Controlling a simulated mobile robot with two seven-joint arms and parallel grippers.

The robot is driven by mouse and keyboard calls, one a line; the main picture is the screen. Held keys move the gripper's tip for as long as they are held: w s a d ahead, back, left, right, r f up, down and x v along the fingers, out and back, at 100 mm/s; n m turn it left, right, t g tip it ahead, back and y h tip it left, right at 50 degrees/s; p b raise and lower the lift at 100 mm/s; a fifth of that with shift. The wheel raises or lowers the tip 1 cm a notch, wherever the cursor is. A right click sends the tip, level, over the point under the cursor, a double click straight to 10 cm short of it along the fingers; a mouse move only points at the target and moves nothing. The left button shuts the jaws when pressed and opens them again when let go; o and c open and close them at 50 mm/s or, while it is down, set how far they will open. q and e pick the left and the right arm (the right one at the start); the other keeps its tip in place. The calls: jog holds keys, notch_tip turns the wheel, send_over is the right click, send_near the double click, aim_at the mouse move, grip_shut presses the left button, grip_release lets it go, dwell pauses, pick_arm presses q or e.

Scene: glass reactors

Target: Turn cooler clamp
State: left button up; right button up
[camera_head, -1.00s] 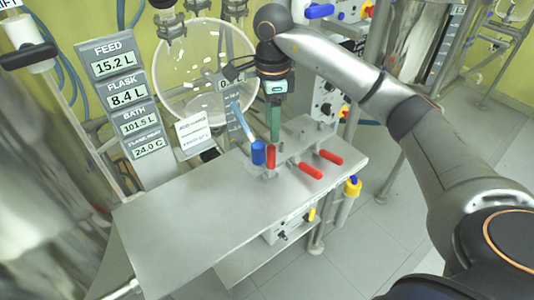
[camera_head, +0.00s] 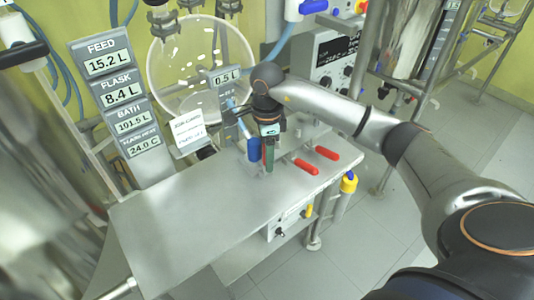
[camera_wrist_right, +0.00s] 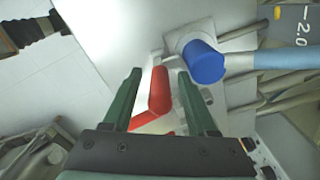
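My right gripper (camera_head: 268,158) points down over the metal table and is open. In the right wrist view its two green fingers (camera_wrist_right: 162,85) stand on either side of a red clamp handle (camera_wrist_right: 157,90). A gap shows beside the handle, so the fingers are not closed on it. In the head view this handle is mostly hidden by the gripper. A blue handle (camera_head: 254,149) stands just left of the gripper. Two more red handles, a nearer one (camera_head: 307,166) and a farther one (camera_head: 327,153), lie to the right. I cannot tell which is the cooler clamp. My left gripper is not in view.
The metal table (camera_head: 190,215) is bare in front and to the left. A display panel (camera_head: 120,92) and a white label card (camera_head: 188,128) stand behind its left side. A round glass vessel (camera_head: 185,60) and a control box (camera_head: 333,55) are behind.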

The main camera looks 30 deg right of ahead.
grip_shut()
dwell(1.3)
